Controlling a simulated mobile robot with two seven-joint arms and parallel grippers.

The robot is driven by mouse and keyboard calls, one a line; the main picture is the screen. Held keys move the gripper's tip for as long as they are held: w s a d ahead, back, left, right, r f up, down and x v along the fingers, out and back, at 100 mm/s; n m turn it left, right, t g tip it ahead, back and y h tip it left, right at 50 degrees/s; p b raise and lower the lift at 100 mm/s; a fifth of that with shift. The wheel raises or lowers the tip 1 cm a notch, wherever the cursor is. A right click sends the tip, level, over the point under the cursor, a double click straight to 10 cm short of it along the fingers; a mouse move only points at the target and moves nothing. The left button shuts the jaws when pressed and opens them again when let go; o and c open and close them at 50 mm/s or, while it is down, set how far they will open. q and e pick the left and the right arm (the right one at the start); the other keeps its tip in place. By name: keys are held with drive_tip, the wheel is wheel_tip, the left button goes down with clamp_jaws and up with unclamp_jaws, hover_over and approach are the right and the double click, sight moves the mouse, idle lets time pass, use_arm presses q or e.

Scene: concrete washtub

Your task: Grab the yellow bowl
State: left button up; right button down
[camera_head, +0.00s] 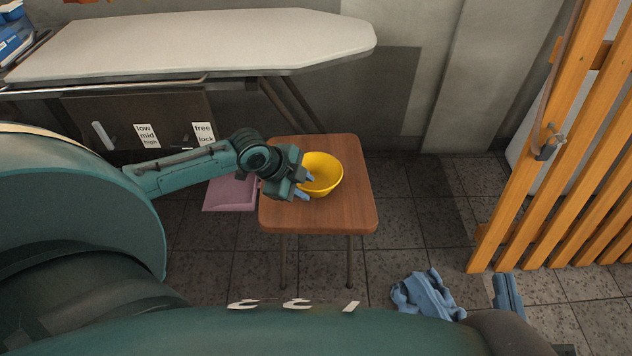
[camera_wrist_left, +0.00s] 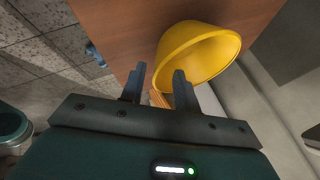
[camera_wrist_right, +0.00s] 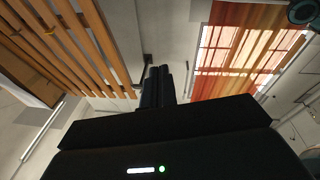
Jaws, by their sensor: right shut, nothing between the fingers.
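The yellow bowl (camera_head: 325,172) stands upright on a brown wooden stool (camera_head: 345,212), towards its back. It also shows in the left wrist view (camera_wrist_left: 197,52), at the top right. My left gripper (camera_head: 305,187) is at the bowl's left side, with its blue fingers apart and one fingertip overlapping the bowl's near-left edge in the picture. In the left wrist view, the left gripper (camera_wrist_left: 157,84) has an open gap, and its right finger overlaps the bowl's rim; I cannot tell whether they touch. My right gripper (camera_wrist_right: 159,84) is shut and empty, pointing away from the stool.
An ironing board (camera_head: 200,42) stands behind the stool. A pink flat item (camera_head: 232,194) lies left of the stool. A crumpled blue cloth (camera_head: 427,295) lies on the tiled floor. Orange wooden slats (camera_head: 540,150) stand at the right.

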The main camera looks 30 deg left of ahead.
sight(310, 190)
use_arm(q)
drive_tip(key=b+x, duration=0.1)
drive_tip(key=x, duration=0.3)
drive_tip(key=shift+a, duration=0.1)
drive_tip(key=shift+s, duration=0.1)
clamp_jaws()
